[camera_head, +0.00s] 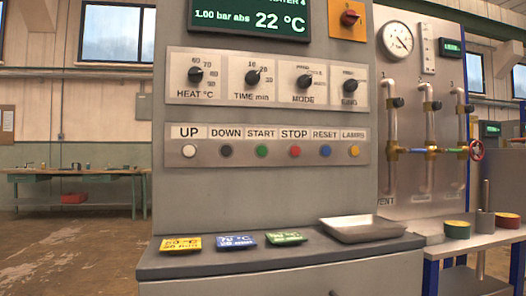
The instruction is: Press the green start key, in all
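The green start key (262,150) is a small round button under the label START, third from the left in the lower row of the grey control panel (270,215). It sits between the dark DOWN key (226,151) and the red STOP key (295,151). Nothing covers it. My gripper does not show in this view.
Other keys in the row are white UP (189,151), blue RESET (326,151) and yellow LAMPS (354,151). Above are several knobs and a display (250,17). Below, a ledge (205,260) holds coloured tags (236,241) and a metal tray (362,230).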

